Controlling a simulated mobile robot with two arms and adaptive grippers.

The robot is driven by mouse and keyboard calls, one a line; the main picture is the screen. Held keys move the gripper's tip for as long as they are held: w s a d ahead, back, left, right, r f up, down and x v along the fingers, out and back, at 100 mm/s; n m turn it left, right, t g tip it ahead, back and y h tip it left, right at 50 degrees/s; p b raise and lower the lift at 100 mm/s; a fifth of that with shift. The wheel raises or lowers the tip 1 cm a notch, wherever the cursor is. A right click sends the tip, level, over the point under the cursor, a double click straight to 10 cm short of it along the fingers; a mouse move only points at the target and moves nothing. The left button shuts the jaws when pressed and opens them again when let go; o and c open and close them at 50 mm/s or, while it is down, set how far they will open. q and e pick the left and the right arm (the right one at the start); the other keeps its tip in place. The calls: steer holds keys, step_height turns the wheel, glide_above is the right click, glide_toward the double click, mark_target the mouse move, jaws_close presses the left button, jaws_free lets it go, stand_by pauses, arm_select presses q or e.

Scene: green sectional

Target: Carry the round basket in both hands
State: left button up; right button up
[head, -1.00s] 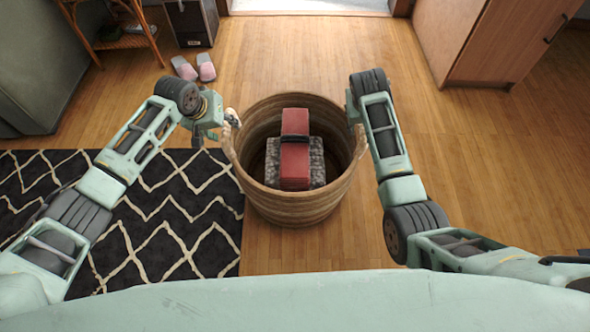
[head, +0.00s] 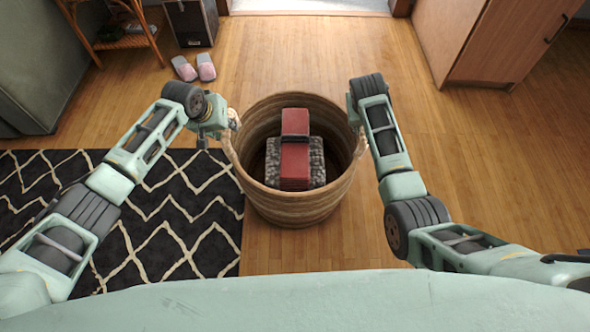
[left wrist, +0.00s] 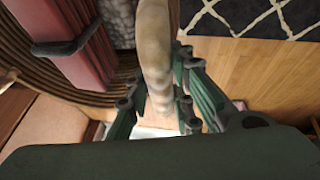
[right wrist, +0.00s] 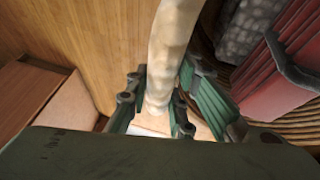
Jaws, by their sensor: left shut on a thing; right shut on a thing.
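The round woven basket (head: 295,208) stands upright in the middle of the head view, with a pale handle on each side. A red bundle with a dark strap (head: 294,160) and a speckled grey item (head: 317,160) are inside it. My left gripper (head: 232,120) is at the basket's left side. In the left wrist view its fingers (left wrist: 162,98) are shut on the pale left handle (left wrist: 155,40). My right gripper is mostly hidden by its arm in the head view. In the right wrist view its fingers (right wrist: 158,98) are shut on the pale right handle (right wrist: 168,40).
A black rug with white zigzags (head: 150,225) lies at the left. Pink slippers (head: 194,68), a dark box (head: 191,22) and a rattan stand (head: 122,40) are at the back left. A wooden cabinet (head: 480,40) stands at the back right. Wood floor beyond the basket is clear.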

arm_select(q)
jaws_close()
arm_select(e)
jaws_close()
